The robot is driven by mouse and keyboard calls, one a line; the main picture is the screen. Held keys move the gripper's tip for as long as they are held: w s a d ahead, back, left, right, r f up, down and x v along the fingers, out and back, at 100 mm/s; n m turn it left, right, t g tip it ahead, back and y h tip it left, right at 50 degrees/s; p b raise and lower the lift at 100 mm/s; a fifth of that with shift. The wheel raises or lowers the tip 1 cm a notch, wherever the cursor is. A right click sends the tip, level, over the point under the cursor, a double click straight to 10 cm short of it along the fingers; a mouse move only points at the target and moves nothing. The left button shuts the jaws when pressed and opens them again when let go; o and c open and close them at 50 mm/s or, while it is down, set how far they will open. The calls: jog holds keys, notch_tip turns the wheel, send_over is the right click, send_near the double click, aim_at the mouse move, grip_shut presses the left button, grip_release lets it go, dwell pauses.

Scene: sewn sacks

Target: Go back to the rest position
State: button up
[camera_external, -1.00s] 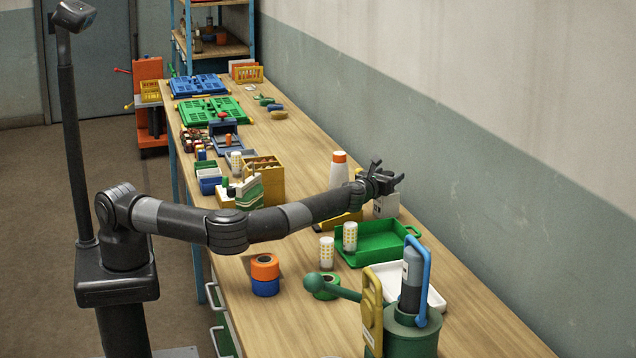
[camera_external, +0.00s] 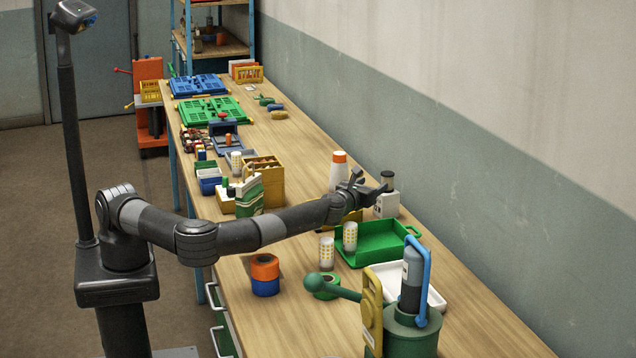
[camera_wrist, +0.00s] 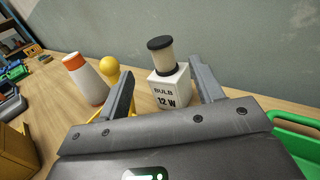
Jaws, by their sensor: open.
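My gripper (camera_external: 373,180) is open and empty, raised above the workbench (camera_external: 300,188) at the end of the outstretched arm. In the wrist view its two fingers stand apart (camera_wrist: 160,68). Between them, beyond the fingertips, is a white box (camera_wrist: 171,92) marked "BULB 12 W". A pale cylinder with dark ends (camera_wrist: 160,57) stands upright on the box.
A white bottle with an orange cap (camera_external: 338,175) stands behind the gripper. Above the bench is free.

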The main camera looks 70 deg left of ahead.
jog(key=w+a+r+n+h, duration=0.1)
jog(key=w+a+r+n, duration=0.3)
jog(key=a+r+n, duration=0.25)
jog(key=w+a+r+n+h, duration=0.1)
jog(key=w+a+r+n, duration=0.2)
jog(key=a+r+n, duration=0.35)
jog(key=s+a+f+n+g, duration=0.15)
jog(key=s+a+n, duration=0.25)
jog(key=a, duration=0.4)
jog(key=s+a+n+g, duration=0.3)
jog(key=s+a+n, duration=0.1)
jog(key=a, duration=0.4)
jog(key=s+d+f+n+g+h, duration=0.1)
jog(key=s+f+n+h, duration=0.15)
jog(key=s, duration=0.35)
jog(key=s+d+f+n+g+h, duration=0.1)
jog(key=s+f+n+g+h, duration=0.2)
jog(key=s, duration=0.4)
jog(key=s+d+r+h, duration=0.1)
jog(key=s+d, duration=0.4)
jog(key=s, duration=0.6)
jog(key=s+d+r+n+h, duration=0.1)
jog(key=s+d, duration=0.4)
jog(key=s, duration=0.7)
jog(key=s+d+r+n+h, duration=0.1)
jog(key=s+d, duration=0.5)
jog(key=s, duration=0.6)
jog(key=shift+r, duration=0.7)
